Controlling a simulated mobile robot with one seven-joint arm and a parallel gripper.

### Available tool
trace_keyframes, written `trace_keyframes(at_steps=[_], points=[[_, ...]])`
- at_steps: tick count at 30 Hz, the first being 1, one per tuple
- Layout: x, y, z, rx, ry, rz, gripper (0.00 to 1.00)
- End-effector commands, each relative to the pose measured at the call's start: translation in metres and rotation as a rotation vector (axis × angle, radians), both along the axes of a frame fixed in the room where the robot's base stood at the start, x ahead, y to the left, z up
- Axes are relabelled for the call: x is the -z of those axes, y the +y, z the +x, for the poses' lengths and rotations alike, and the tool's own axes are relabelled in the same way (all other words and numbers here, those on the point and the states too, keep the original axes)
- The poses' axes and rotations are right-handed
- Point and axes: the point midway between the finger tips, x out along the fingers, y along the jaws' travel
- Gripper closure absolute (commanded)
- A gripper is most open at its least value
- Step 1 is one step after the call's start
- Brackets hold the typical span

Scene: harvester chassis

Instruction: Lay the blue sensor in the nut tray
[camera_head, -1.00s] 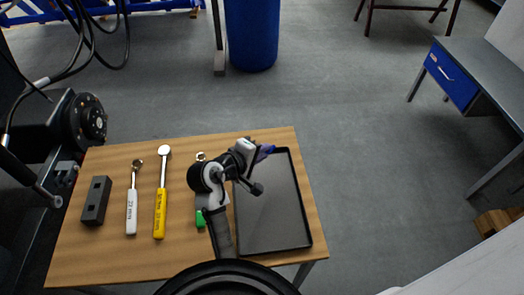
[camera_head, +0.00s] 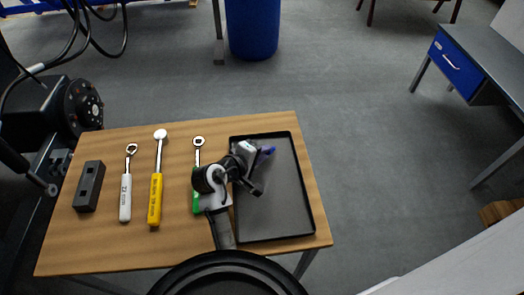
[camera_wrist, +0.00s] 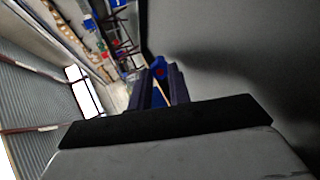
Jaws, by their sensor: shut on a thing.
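The nut tray (camera_head: 283,210) is a shallow black tray with a raised rim on the right side of the wooden table. My gripper (camera_head: 264,154) is over the upper left part of the tray, pointing towards its far side. It is shut on the blue sensor (camera_head: 269,150), of which only a small blue part shows. In the wrist view the sensor (camera_wrist: 158,70) sits between the two dark fingers (camera_wrist: 160,88), with a small red mark on it. The dark tray surface lies close beside them. I cannot tell whether the sensor touches the tray floor.
Left of the tray lie a green-handled ratchet (camera_head: 197,150), a yellow-handled one (camera_head: 155,200), a white-handled one (camera_head: 125,198) and a dark block (camera_head: 89,187). A blue barrel (camera_head: 253,28) stands beyond the table. The tray's right half is clear.

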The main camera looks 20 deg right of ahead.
Motion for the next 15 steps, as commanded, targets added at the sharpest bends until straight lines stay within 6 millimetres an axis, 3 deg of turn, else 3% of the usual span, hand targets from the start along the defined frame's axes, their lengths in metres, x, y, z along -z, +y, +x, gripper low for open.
trace_keyframes(at_steps=[9, 10, 15], points=[[0.0029, 0.0000, -0.0001, 0.000, 0.000, 0.000, 1.00], [0.0029, 0.0000, -0.0001, 0.000, 0.000, 0.000, 0.80], [0.0030, -0.0001, -0.0002, 0.001, 0.001, 0.001, 0.57]])
